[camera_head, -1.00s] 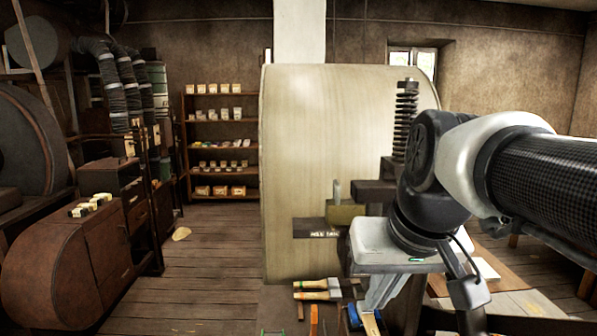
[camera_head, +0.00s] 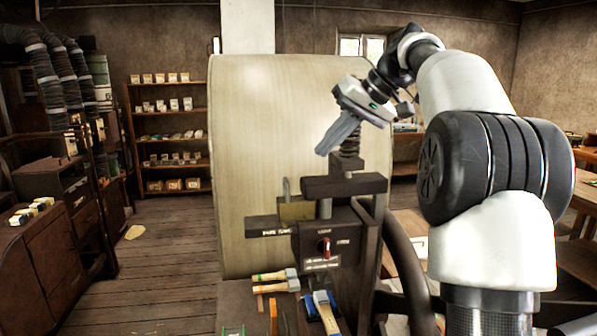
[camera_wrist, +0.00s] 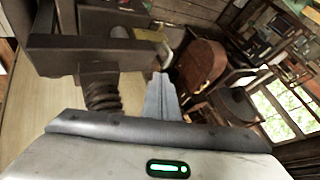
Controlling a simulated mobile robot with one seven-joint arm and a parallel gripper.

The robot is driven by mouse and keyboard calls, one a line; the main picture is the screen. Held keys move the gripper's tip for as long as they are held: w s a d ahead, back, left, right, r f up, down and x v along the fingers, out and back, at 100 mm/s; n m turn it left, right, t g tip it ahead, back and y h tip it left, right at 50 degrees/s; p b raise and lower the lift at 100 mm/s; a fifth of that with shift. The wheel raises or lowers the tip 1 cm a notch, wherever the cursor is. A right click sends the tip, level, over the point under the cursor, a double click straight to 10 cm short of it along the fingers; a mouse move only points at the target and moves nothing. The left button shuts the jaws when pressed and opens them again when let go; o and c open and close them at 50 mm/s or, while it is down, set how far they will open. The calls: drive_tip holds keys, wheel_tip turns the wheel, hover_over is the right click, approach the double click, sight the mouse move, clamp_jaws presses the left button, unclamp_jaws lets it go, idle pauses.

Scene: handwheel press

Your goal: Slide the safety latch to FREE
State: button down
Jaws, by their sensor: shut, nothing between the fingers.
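The safety latch (camera_head: 295,209) appears to be the brass-coloured block with an upright grey pin, low on the press front. It sits above a dark strip with pale lettering (camera_head: 268,227), too small to read surely. My gripper (camera_head: 328,146) is shut and empty, above and to the right of the latch, clearly apart from it. Its fingers point down and left, in front of the pale drum and near the spring. In the wrist view, the closed fingers (camera_wrist: 161,96) show beside the spring, and a yellowish piece, possibly the latch, shows beyond a dark bar.
A dark crossbar (camera_head: 345,186) and a box with a red switch (camera_head: 325,248) stand right of the latch. The dark handwheel rim (camera_head: 408,265) curves at lower right. Brushes and tools (camera_head: 275,279) lie on the bench below. Space left of the drum is open floor.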

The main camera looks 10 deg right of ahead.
idle(0.3)
hover_over(284, 201)
drive_tip(key=d, duration=0.4)
wheel_tip(284, 201, down, 8)
drive_tip(key=shift+w+d+r+b, duration=0.1)
drive_tip(key=shift+r+b, duration=0.1)
drive_tip(key=shift+b, duration=0.1)
drive_tip(key=a, duration=0.4)
drive_tip(key=shift+a, duration=0.25)
drive_tip(key=shift+d, duration=0.1)
